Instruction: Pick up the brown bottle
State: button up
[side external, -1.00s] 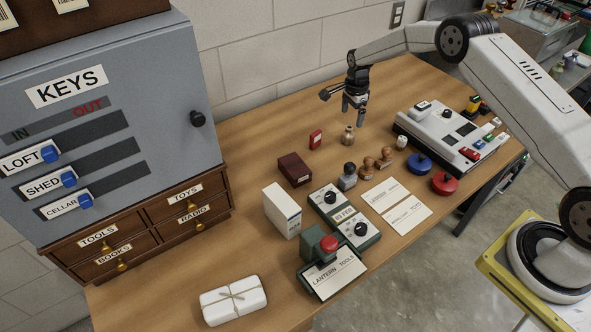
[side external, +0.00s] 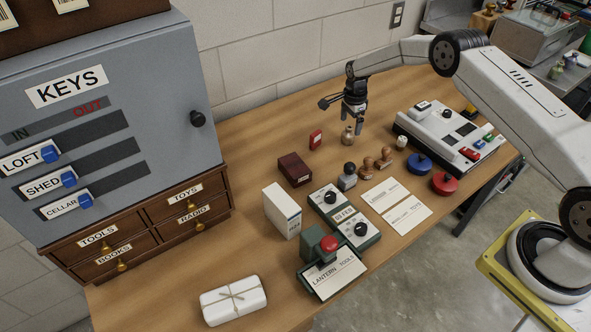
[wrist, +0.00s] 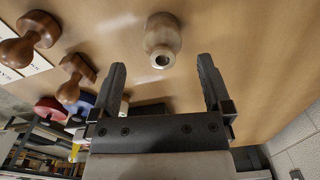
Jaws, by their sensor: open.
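The brown bottle (side external: 347,136) is small, pale brown and narrow-necked, and stands upright on the wooden table toward the back. In the wrist view the bottle (wrist: 162,42) lies ahead of the fingertips, between the lines of the two fingers, with its dark mouth facing the camera. My gripper (side external: 353,122) is just above the bottle in the side view, pointing down. In the wrist view my gripper (wrist: 162,75) has its fingers wide apart with nothing between them.
Wooden stamps (side external: 367,168) and a dark-handled stamp (side external: 348,176) stand in front. A small white pot (side external: 401,142) and a control panel (side external: 440,138) are to the right. The wall (side external: 290,50) is behind.

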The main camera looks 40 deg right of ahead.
aim_at(349, 127)
jog(key=shift+w+f, duration=0.15)
jog(key=shift+f, duration=2.2)
grip_shut()
